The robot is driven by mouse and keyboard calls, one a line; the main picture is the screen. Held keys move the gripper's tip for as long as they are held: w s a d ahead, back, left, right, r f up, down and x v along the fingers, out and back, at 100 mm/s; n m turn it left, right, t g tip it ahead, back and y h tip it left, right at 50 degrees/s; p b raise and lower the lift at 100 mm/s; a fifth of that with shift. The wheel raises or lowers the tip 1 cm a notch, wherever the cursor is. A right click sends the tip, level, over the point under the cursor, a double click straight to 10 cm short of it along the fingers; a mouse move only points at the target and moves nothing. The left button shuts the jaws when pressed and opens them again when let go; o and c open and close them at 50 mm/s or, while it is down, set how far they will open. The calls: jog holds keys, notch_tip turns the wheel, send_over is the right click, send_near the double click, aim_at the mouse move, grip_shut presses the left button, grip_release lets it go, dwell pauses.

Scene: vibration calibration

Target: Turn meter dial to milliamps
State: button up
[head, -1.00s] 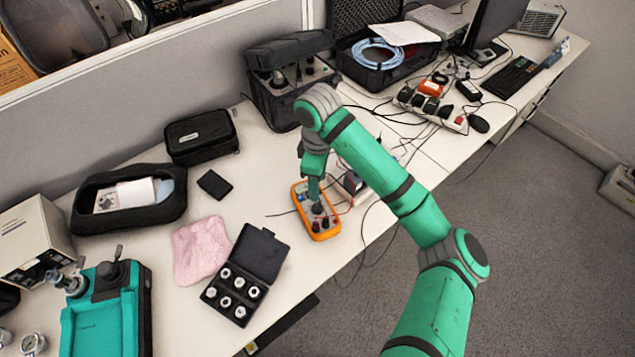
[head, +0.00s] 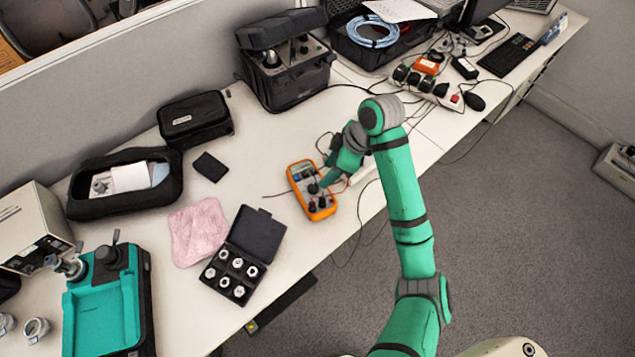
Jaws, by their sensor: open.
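The orange multimeter (head: 328,210) lies face up on the white bench, near its front edge. Its dark dial (head: 313,188) sits near the middle of its face. My gripper (head: 322,184) reaches in from the upper right, tilted, with its fingertips at or just over the dial. I cannot tell whether they touch it. The gripper is open. The dial's pointer and the markings around it are too small to read.
A black case of metal fittings (head: 237,270) and a pink cloth (head: 199,232) lie left of the meter. A small black box (head: 210,167) lies behind them. Thin cables run beside the meter. A power strip (head: 445,95) stands at the back right.

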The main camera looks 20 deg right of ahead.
aim_at(314, 186)
jog(key=x, duration=0.9)
jog(key=shift+r, duration=0.1)
jog(key=c, duration=1)
